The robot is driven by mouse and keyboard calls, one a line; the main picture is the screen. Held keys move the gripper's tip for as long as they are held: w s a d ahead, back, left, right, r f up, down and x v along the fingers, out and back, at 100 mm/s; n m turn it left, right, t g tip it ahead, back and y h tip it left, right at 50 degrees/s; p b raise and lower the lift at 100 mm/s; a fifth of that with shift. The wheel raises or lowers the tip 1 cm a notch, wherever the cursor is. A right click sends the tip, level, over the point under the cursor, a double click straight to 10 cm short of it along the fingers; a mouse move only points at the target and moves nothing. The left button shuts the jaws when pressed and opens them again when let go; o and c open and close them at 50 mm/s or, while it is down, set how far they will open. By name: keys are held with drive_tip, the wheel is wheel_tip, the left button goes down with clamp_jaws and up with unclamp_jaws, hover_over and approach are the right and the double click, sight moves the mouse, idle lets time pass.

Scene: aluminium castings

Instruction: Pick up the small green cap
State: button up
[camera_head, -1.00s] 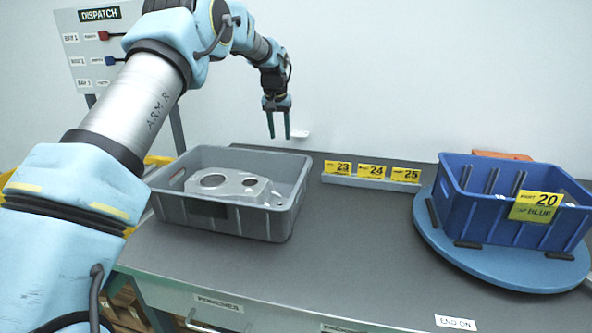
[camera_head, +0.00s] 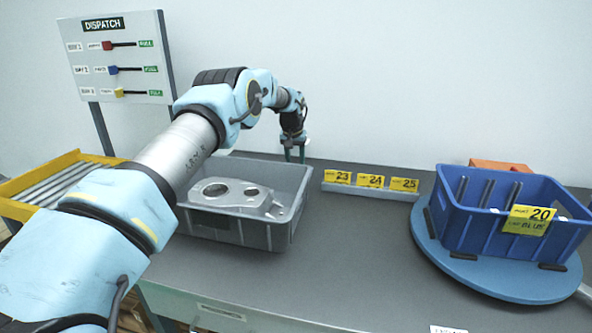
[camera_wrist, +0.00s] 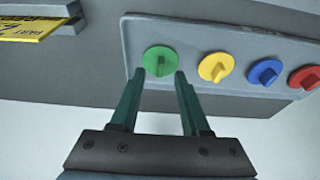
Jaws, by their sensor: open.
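The small green cap (camera_wrist: 160,61) is a round disc with a raised grip bar, at the end of a grey holder (camera_wrist: 137,33) in the wrist view. My gripper (camera_wrist: 161,75) is open, its two green fingers pointing at the cap, one at each side of its near edge. Nothing is between the fingers. In the head view my gripper (camera_head: 295,155) hangs at the back of the table, just behind the far right corner of the grey bin. The cap cannot be made out in the head view.
Yellow (camera_wrist: 215,67), blue (camera_wrist: 265,72) and red (camera_wrist: 305,77) caps sit beside the green one. A grey bin (camera_head: 265,238) holds a casting (camera_head: 237,195). A rail of yellow number cards (camera_head: 371,181) and a blue crate (camera_head: 480,225) on a turntable (camera_head: 470,275) stand right.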

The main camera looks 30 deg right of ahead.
drive_tip(key=shift+x, duration=1.1)
drive_tip(key=shift+c, duration=0.2)
clamp_jaws()
